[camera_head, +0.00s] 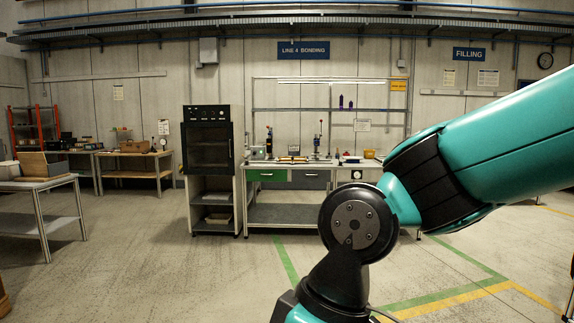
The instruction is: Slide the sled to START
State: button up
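I cannot make out a sled or a START mark in this view. The bench (290,212) under the LINE 4 BONDING sign (304,50) stands at mid-distance, with several small devices on its top that are too small to tell apart. My teal arm crosses the right side of the picture and hides part of the floor and the bench's right side. My gripper is out of the picture.
A black oven-like cabinet (209,150) stands left of the bench. Tables (45,220) and a red shelf rack (38,125) are at the left. Bare floor (150,265) lies in front. Green and yellow floor lines (455,297) run at the lower right.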

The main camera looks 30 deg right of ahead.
aim_at(292, 158)
jog(key=z, duration=0.45)
jog(key=i, duration=1.7)
jog(key=z, duration=0.9)
jog(key=i, duration=4.2)
jog(key=u, duration=0.85)
jog(key=i, duration=2)
jog(key=u, duration=0.6)
